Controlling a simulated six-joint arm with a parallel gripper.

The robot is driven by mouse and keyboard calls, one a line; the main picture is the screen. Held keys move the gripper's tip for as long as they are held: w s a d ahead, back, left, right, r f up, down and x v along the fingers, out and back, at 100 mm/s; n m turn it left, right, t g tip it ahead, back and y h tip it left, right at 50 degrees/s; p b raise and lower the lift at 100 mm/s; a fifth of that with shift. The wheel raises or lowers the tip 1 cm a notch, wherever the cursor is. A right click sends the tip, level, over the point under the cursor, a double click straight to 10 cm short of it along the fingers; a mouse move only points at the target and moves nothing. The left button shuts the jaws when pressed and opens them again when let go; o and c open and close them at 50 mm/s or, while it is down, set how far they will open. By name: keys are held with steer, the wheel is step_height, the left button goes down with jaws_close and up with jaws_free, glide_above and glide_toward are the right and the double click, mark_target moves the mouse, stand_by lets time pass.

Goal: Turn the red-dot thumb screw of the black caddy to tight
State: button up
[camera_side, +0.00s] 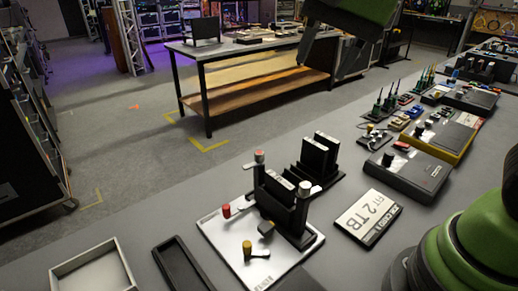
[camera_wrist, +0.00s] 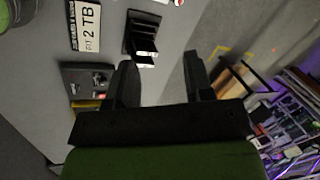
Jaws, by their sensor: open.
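The black caddy (camera_side: 283,208) stands upright on a silver plate (camera_side: 218,236) in the side view, with dark modules in its slots. A thumb screw with a reddish top (camera_side: 259,157) rises at its back left and looks like the red-dot one. A pale-topped screw (camera_side: 305,188) is at its right end. How tight either is, I cannot tell. My gripper (camera_side: 322,68) is high above the bench at the top, well apart from the caddy. In the wrist view my gripper (camera_wrist: 160,58) is open and empty, its fingers apart.
A red knob (camera_side: 226,211) and a yellow knob (camera_side: 247,248) stand on the plate. A second black rack (camera_side: 317,160) is just behind the caddy. A "2 TB" box (camera_side: 368,218) lies to the right. Empty trays (camera_side: 92,272) are at front left.

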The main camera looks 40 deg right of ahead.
steer(key=w+a+f+m+g, duration=0.1)
steer(key=w+f+m+g, duration=0.15)
steer(key=w, duration=0.35)
steer(key=m+h, duration=0.1)
steer(key=m, duration=0.4)
glide_above(259, 152)
step_height(259, 152, down, 6)
steer(key=f, duration=0.1)
steer(key=shift+f+g, duration=0.35)
steer(key=shift+f, duration=0.1)
step_height(259, 152, down, 9)
steer(key=shift+r, duration=0.1)
steer(key=shift+c, duration=0.5)
jaws_close()
